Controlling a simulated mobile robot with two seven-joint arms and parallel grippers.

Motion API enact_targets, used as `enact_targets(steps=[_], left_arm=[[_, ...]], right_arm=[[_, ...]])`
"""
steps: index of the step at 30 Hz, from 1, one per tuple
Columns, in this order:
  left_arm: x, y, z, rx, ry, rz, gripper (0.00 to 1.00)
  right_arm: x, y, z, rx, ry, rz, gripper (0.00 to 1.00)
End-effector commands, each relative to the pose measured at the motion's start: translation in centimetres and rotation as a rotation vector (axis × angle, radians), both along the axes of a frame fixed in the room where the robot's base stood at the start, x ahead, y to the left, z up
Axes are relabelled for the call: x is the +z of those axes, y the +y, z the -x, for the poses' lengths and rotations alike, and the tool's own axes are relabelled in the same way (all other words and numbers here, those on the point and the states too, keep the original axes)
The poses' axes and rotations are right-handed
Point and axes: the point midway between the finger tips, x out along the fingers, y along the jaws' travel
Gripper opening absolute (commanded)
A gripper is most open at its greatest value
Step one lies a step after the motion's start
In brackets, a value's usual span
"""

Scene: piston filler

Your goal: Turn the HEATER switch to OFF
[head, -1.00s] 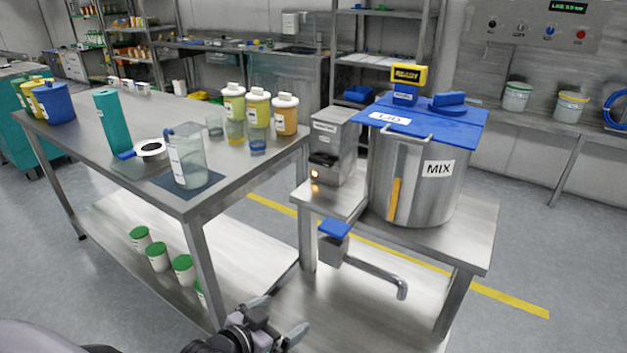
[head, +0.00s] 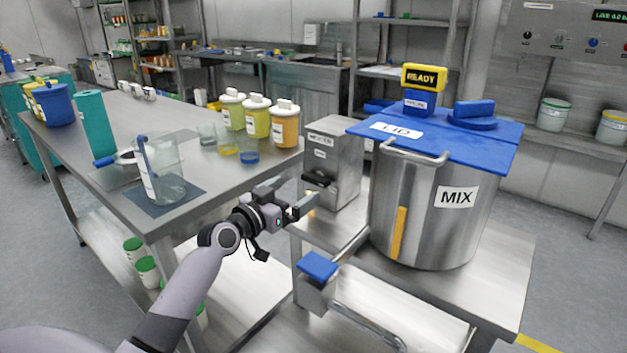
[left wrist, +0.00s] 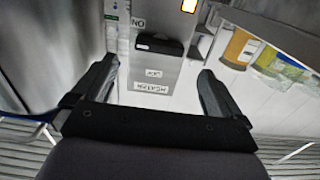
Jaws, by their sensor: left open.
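The grey HEATER box (head: 345,158) stands on the low steel table, left of the MIX tank. Its black switch (head: 318,178) sticks out of the front. In the left wrist view the box is upside down: the switch (left wrist: 158,45) lies between the OFF label (left wrist: 153,73) and the ON label (left wrist: 138,22). I cannot tell for sure which way it is set. An orange lamp (left wrist: 189,5) glows beside ON. My left gripper (head: 305,201) is open and empty, just in front of the box and slightly below the switch, apparently not touching it. My right gripper is not in view.
The MIX tank (head: 425,215) with its blue lid (head: 440,140) stands close right of the box. A blue-handled outlet (head: 318,265) with a pipe is below.

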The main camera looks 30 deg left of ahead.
Motion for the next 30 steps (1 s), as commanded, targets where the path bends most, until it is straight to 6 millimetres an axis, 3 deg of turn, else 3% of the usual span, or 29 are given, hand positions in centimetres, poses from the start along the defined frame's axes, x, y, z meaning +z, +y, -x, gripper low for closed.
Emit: enact_targets(steps=[13, 26, 27, 30], left_arm=[[0.0, -0.5, -5.3, -0.001, -0.002, 0.002, 1.0], [0.0, -0.6, -6.1, -0.001, 0.0, 0.0, 1.0], [0.0, -0.6, -6.1, -0.001, 0.0, 0.0, 0.97], [0.0, -0.6, -6.1, -0.001, 0.0, 0.0, 0.64]], right_arm=[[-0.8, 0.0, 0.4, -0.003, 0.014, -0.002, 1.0], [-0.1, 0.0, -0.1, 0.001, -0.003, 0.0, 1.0], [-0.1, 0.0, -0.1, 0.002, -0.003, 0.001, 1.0], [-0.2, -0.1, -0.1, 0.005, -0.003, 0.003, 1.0]])
